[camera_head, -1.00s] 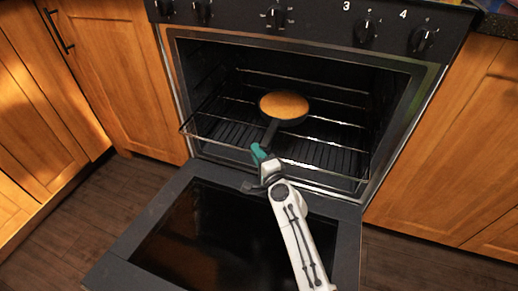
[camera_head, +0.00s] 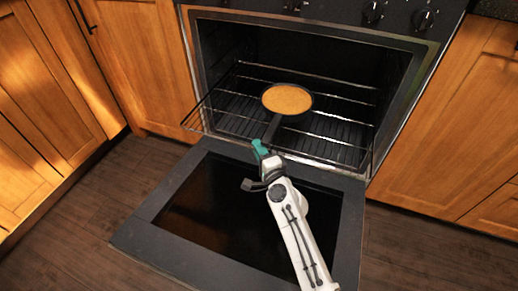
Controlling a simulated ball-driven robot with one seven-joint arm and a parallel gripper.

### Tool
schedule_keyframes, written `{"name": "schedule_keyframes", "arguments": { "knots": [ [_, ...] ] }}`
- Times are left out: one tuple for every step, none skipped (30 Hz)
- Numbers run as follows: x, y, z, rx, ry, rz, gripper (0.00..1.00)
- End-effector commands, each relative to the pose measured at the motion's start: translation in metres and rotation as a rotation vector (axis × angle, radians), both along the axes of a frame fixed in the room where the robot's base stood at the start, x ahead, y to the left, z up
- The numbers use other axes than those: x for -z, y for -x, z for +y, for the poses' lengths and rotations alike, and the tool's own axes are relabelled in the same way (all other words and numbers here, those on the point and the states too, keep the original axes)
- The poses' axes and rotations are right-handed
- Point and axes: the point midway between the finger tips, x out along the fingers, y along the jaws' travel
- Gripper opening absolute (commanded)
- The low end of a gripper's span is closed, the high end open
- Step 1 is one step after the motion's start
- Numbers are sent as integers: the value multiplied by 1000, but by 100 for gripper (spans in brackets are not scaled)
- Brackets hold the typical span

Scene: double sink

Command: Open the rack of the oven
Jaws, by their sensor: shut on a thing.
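The oven (camera_head: 425,75) stands with its door (camera_head: 145,232) folded down flat. Its wire rack (camera_head: 225,122) is partly out, with its front edge over the door.
Wooden cabinets stand left (camera_head: 140,60) and right (camera_head: 450,140) of the oven. Knobs (camera_head: 373,12) line the panel above. Dark wood floor (camera_head: 70,225) is clear beside the door. My arm crosses above the door.

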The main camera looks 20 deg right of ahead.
Motion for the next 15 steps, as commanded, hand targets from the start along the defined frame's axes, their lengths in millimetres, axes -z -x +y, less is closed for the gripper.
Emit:
{"name": "schedule_keyframes", "arguments": {
  "knots": [
    [2, 1, 0, -2, 1, 4, 0],
    [2, 1, 0, -2, 1, 4, 0],
    [2, 1, 0, -2, 1, 4, 18],
    [2, 1, 0, -2, 1, 4, 21],
    [2, 1, 0, -2, 1, 4, 24],
    [2, 1, 0, -1, 1, 4, 28],
    [2, 1, 0, -1, 0, 3, 31],
    [2, 1, 0, -1, 0, 3, 34],
    [2, 0, 0, -1, 0, 3, 37],
    [1, 0, 0, -1, 0, 2, 38],
    [1, 0, 0, -1, 0, 2, 38],
    [1, 0, 0, -1, 0, 2, 38],
    [1, 0, 0, -1, 0, 2, 38],
    [1, 0, 0, 0, 0, 2, 38],
    [1, 0, 0, 0, 0, 1, 38]
  ]
}}
